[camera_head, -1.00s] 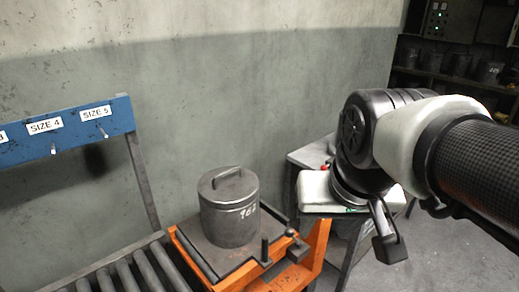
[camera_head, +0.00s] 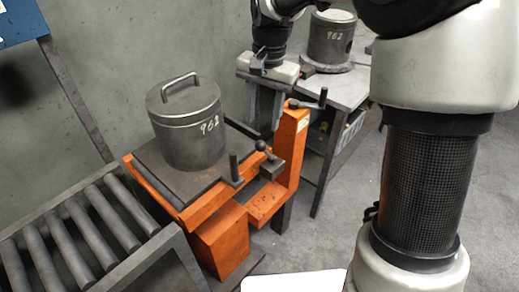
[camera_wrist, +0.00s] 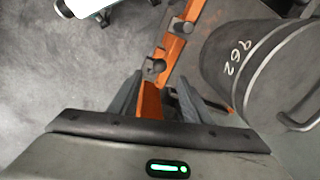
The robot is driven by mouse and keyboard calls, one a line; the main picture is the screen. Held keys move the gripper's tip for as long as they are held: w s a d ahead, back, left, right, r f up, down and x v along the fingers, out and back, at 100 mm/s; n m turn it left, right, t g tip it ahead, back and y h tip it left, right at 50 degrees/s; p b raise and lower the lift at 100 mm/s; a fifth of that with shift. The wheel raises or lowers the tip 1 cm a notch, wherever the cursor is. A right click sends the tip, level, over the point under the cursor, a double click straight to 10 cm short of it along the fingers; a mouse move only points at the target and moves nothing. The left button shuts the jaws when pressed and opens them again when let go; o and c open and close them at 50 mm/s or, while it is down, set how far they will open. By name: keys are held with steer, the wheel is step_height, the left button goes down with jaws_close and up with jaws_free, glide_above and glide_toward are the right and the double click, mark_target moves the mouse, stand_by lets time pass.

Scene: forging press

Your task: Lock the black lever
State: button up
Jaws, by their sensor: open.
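A black lever with a round knob (camera_head: 262,147) stands on a dark block (camera_head: 271,166) at the right front edge of the orange stand (camera_head: 206,199). In the wrist view a dark knob (camera_wrist: 157,66) shows just beyond my fingertips. I cannot tell for certain which one is meant. My gripper (camera_head: 265,112) points down, open, above and behind the knobbed lever. In the wrist view its fingers (camera_wrist: 158,92) have an orange bar between them.
A lidded metal canister (camera_head: 187,130) marked 962 stands on the orange stand, left of my gripper. A similar canister (camera_head: 331,42) is on the table behind. A roller conveyor (camera_head: 75,240) lies at the left. Bare floor is at the right.

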mark_target(266, 153)
steer(key=f, duration=0.5)
steer(key=f+b, duration=0.1)
steer(key=f, duration=0.4)
steer(key=a+f+b, duration=0.1)
steer(key=f, duration=0.4)
steer(key=shift+w, duration=0.3)
steer(key=shift+d+r, duration=0.1)
jaws_close()
